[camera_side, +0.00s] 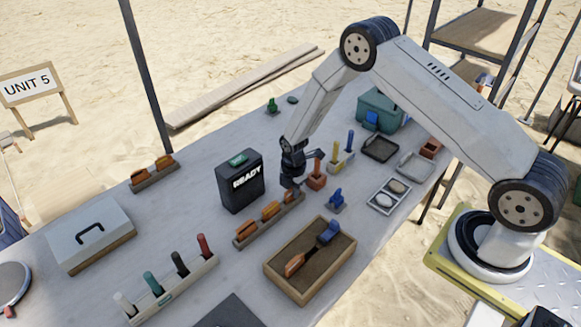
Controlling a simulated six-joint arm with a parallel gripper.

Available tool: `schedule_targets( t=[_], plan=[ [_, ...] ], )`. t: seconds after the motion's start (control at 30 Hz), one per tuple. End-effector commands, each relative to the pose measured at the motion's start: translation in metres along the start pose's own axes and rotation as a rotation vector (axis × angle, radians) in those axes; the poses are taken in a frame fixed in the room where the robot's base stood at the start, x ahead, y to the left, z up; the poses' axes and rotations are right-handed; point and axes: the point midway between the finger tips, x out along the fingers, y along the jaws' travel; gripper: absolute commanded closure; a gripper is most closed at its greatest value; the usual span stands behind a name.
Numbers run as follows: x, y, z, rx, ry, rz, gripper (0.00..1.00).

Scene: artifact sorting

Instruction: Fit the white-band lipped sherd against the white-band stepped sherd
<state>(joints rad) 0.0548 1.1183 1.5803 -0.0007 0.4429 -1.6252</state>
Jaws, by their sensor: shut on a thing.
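A long grey rack (262,228) stands near the middle of the table and holds orange-brown sherds, one at its left end (246,230) and one in the middle (270,211). My gripper (291,184) points down at the rack's right end, shut on a sherd (289,198) that is largely hidden by the fingers. A second rack (155,178) at the left rear holds two more sherds, one (140,175) beside the other (164,162). White bands, lips and steps are too small to make out, so I cannot tell which sherd is which.
A black box marked READY (240,182) stands close left of my gripper. A wooden tray (308,290) with a brush lies in front. Bare table lies left of the black box.

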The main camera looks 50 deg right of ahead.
Motion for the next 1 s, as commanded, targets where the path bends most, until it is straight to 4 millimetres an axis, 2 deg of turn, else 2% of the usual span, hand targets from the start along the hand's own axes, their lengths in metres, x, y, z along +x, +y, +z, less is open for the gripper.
schedule_targets(
  t=[0.37,0.67,1.0],
  plan=[
    [-0.006,0.0,0.0,0.0,0.0,0.0,1.0],
    [-0.034,0.0,0.0,0.0,0.0,0.001,1.0],
    [-0.071,-0.033,-0.002,0.0,0.0,0.002,1.0]
  ],
)
